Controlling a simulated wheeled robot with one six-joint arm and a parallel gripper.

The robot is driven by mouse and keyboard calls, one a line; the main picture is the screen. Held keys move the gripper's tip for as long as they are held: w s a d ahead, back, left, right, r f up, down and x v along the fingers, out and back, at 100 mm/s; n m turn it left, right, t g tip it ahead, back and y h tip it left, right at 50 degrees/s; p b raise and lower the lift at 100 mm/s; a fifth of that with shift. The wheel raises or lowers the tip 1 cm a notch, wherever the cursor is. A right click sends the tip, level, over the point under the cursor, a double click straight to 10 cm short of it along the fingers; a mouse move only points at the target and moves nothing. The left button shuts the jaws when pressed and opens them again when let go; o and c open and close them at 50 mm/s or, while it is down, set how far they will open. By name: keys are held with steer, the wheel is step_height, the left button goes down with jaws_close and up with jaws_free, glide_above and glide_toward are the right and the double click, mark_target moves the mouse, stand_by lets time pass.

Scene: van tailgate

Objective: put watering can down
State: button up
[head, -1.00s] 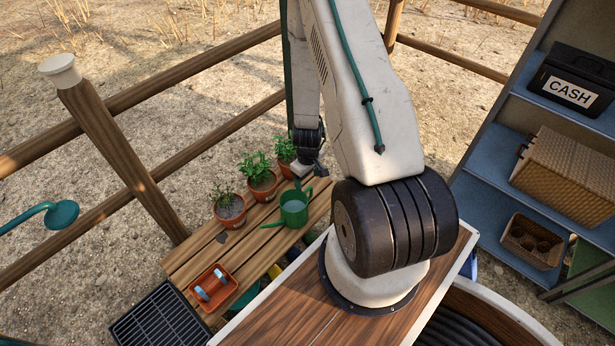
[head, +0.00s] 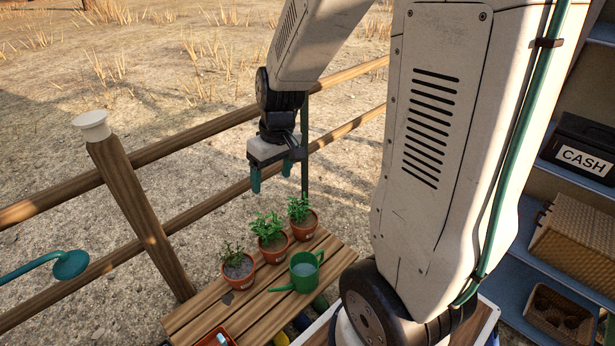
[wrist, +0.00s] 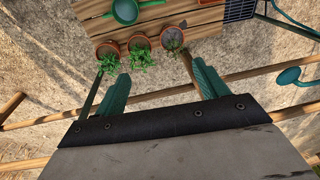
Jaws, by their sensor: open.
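The green watering can (head: 305,270) stands upright on the slatted wooden table (head: 240,308), its spout pointing left. It also shows at the top of the wrist view (wrist: 126,11). My gripper (head: 271,182) is open and empty, raised in the air above and behind the potted plants, clear of the can. In the wrist view its two green fingers (wrist: 160,92) are spread wide with nothing between them.
Several potted plants (head: 270,243) stand along the table's back edge beside the can. An orange tray (head: 216,338) lies at the front left. A wooden fence (head: 180,148) runs behind. Shelves with a cash box (head: 582,152) stand right.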

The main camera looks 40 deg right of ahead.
steer(key=s+a+r, duration=0.3)
steer(key=s+r, duration=0.4)
steer(key=s, duration=0.2)
steer(key=s+a+r+h, duration=0.1)
steer(key=s+a+r, duration=0.2)
steer(key=s+r, duration=0.4)
steer(key=s, duration=0.3)
steer(key=shift+a+m, duration=0.25)
steer(key=shift+m, duration=0.05)
